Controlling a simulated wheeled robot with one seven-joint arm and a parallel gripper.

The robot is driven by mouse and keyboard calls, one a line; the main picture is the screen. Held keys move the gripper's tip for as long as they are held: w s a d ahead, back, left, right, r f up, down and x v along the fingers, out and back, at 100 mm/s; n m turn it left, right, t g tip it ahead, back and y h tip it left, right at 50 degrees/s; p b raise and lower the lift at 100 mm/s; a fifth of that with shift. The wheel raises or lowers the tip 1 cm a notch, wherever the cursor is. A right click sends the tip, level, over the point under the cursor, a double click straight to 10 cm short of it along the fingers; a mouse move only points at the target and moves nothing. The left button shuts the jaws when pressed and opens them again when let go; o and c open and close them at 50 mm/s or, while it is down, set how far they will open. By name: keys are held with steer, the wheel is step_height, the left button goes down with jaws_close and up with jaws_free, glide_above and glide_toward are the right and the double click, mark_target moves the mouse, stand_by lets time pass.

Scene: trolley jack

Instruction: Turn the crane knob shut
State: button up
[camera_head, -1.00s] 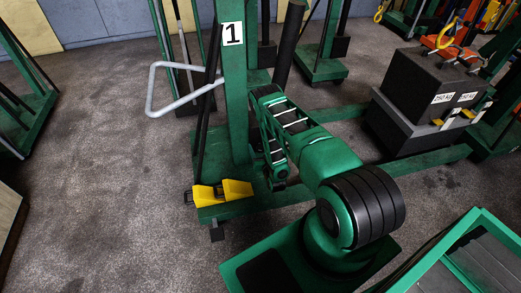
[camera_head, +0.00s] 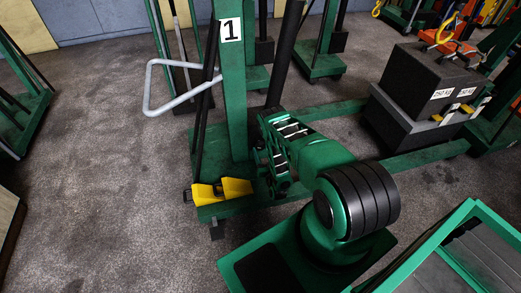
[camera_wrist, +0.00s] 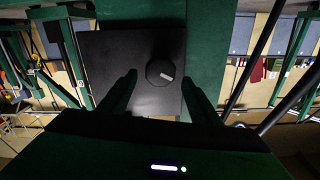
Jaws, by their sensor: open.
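In the wrist view, the crane knob (camera_wrist: 160,71) is a dark, many-sided round knob with a small pale mark on its face. It sits on a black box-like block (camera_wrist: 115,55) in front of a green upright. My gripper (camera_wrist: 159,79) is open, with one finger on each side of the knob and gaps between, so it does not grip it. Whether the fingertips reach the knob's depth I cannot tell. In the head view, the green crane post (camera_head: 233,90) carries a "1" label; the knob and my gripper are hidden there behind my arm and the post.
A grey bent handle (camera_head: 149,90) sticks out left of the post. Yellow parts (camera_head: 222,190) sit at the post's foot. Open floor lies to the left.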

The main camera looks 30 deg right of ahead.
mark_target(263, 148)
steer(key=shift+x, duration=1.5)
steer(key=c, duration=1.1)
steer(key=shift+o, duration=0.2)
steer(key=shift+m, duration=0.3)
steer(key=m, duration=0.5)
steer(key=shift+d+f, duration=0.1)
steer(key=shift+d, duration=0.15)
steer(key=m, duration=0.6)
steer(key=shift+s+d+f+m, duration=0.1)
steer(key=shift+d+f+m, duration=0.1)
steer(key=shift+m, duration=0.1)
